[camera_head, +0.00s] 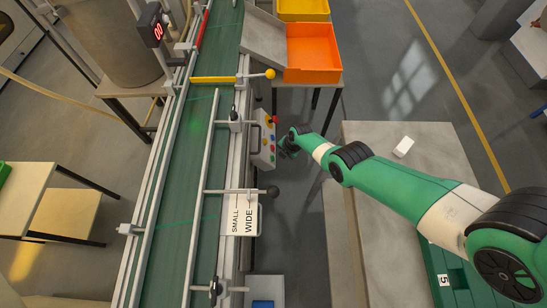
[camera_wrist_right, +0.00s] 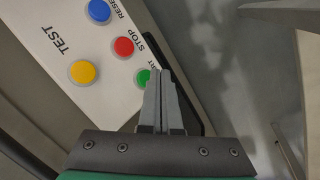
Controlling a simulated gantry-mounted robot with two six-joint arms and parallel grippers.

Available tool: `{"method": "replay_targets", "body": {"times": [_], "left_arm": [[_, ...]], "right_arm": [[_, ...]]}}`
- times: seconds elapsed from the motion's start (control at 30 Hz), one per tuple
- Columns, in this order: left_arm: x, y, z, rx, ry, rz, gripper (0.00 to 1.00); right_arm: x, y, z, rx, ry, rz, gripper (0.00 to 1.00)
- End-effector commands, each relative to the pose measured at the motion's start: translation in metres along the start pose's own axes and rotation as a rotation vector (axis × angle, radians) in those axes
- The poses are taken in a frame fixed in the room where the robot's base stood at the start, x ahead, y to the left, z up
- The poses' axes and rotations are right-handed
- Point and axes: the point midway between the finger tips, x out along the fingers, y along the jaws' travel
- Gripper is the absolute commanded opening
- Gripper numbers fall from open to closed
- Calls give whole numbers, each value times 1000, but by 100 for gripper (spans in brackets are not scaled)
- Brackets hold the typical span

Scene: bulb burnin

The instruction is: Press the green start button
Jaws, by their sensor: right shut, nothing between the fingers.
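The green start button (camera_wrist_right: 142,77) shows in the right wrist view at the lower right of a white control panel (camera_wrist_right: 84,40). Its right side is hidden behind my fingertips, and its label is partly covered. My right gripper (camera_wrist_right: 161,72) is shut and empty, its tips just beside or over the button; I cannot tell whether they touch it. In the head view, the right gripper (camera_head: 284,147) is at the right edge of the control panel (camera_head: 264,152) beside the conveyor. My left gripper is not in view.
Near the green button are a red stop button (camera_wrist_right: 123,46), a yellow test button (camera_wrist_right: 83,72) and a blue reset button (camera_wrist_right: 99,10). The conveyor (camera_head: 176,215) runs left of the panel. An orange bin (camera_head: 312,54) stands beyond it. A grey table (camera_head: 372,220) lies under my right arm.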

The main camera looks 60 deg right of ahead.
Motion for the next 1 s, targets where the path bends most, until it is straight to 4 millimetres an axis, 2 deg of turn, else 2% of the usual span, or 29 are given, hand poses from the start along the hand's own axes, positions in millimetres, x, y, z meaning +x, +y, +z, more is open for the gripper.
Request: {"method": "replay_targets", "body": {"times": [0.17,0.63,1.0], "left_arm": [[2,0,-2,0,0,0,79],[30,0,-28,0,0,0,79],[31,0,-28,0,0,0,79]], "right_arm": [[-2,0,1,0,0,0,0],[-34,-22,22,2,1,-1,0],[-34,-26,25,-1,0,0,0]]}}
